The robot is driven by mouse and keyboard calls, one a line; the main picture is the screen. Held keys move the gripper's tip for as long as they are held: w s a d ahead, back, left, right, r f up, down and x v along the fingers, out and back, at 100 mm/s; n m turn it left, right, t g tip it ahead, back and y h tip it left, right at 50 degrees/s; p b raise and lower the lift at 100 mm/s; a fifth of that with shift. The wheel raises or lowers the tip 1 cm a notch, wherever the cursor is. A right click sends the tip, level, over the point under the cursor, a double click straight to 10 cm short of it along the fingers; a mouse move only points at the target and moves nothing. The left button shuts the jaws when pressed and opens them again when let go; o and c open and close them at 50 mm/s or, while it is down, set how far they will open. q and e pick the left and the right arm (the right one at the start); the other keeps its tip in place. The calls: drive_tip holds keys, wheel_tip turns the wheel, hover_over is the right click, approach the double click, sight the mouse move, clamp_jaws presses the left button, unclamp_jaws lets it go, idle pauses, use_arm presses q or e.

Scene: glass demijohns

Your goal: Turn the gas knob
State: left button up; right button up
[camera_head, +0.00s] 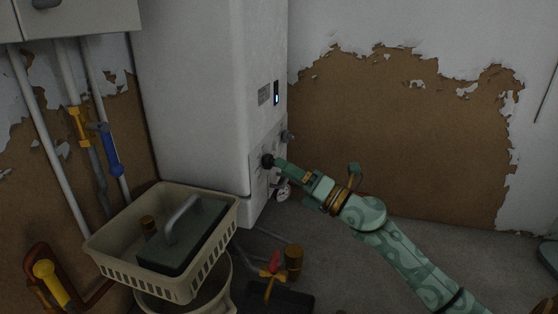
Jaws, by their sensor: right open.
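A white boiler cabinet (200,90) stands against the wall, with a grey control panel low on its right face. A round black knob (267,160) sits on this panel. A second, greyish knob (288,137) is higher and to the right on the panel. Which of them is the gas knob is not marked clearly enough to read. My right gripper (276,162) reaches in from the lower right, its open fingertips at the black knob and partly overlapping it. I cannot tell whether they touch it. My left gripper is not in view.
A beige basket (107,253) holding a dark green box (180,238) stands at the lower left. Pipes with a yellow valve (78,125) and a blue-handled valve (110,152) run up the left wall. Floor right of the boiler is mostly clear.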

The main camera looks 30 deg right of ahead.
sight(270, 162)
drive_tip(key=shift+x, duration=1.65)
drive_tip(key=c, duration=1)
drive_tip(key=shift+r+m+g+h+p, duration=0.1)
drive_tip(key=shift+m+g+h+p, duration=0.35)
drive_tip(key=shift+m+p, duration=2.05)
drive_tip(key=shift+f+m+g+h+p, duration=0.1)
drive_tip(key=shift+m+g+h+p, duration=0.4)
drive_tip(key=shift+p, duration=3.65)
drive_tip(key=shift+r+m+g+h+p, duration=0.15)
drive_tip(key=shift+m+h+p, duration=0.4)
drive_tip(key=shift+m+p, duration=2.1)
drive_tip(key=shift+n+p, duration=0.65)
drive_tip(key=o, duration=1)
